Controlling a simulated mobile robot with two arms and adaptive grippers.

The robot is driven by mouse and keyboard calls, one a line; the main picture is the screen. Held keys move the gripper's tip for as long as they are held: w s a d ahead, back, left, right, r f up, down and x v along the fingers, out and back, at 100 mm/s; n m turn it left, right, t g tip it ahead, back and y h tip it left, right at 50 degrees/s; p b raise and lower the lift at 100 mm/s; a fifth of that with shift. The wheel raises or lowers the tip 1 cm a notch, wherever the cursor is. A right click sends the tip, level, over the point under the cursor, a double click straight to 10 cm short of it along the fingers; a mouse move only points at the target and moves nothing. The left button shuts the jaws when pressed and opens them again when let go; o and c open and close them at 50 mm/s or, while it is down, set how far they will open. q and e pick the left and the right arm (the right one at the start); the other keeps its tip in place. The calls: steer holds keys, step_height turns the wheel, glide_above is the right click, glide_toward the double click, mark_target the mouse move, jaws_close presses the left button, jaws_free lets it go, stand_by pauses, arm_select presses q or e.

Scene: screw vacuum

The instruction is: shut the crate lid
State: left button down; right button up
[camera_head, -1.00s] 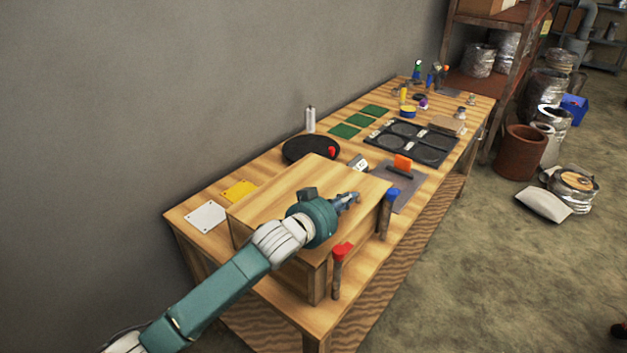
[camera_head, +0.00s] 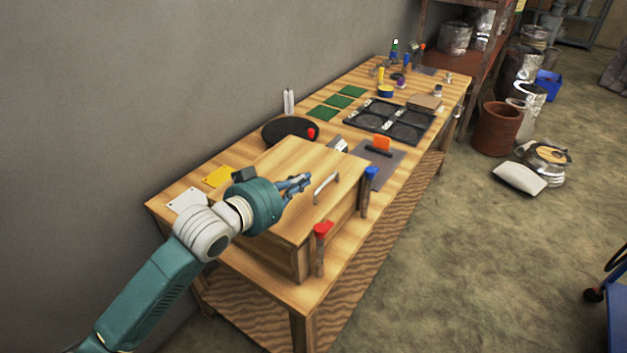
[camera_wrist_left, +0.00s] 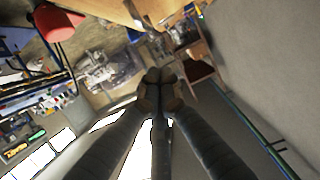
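The wooden crate (camera_head: 336,221) stands on the near end of the workbench. Its lid (camera_head: 283,160) lies flat over the top, and no opening shows from here. A pale bar handle (camera_head: 325,188) is on the lid near its right edge. My left gripper (camera_head: 304,180) is over the lid, just left of the handle and apart from it. Its fingers are together with nothing between them, as the left wrist view (camera_wrist_left: 160,76) also shows. My right gripper is in neither view.
A red-topped post (camera_head: 321,232) and a blue-topped post (camera_head: 370,177) stand beside the crate's right side. Behind it are a round black tray (camera_head: 285,130), green squares (camera_head: 338,101) and a dark rack (camera_head: 390,119). A grey wall runs along the left.

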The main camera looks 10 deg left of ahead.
arm_select(q)
steer(key=shift+n+h, duration=0.4)
steer(key=shift+n, duration=0.5)
steer(key=w+f+p, duration=0.1)
steer(key=w, duration=0.2)
steer(key=w+d+f+p, duration=0.1)
steer(key=w, duration=0.2)
steer(key=w+f+p, duration=0.1)
steer(key=w+f, duration=0.1)
steer(key=w, duration=0.1)
steer(key=shift+w+d+p, duration=0.1)
steer(key=shift+d+p, duration=0.15)
steer(key=shift+p, duration=0.15)
steer(key=shift+f, duration=0.6)
steer(key=shift+d, duration=0.1)
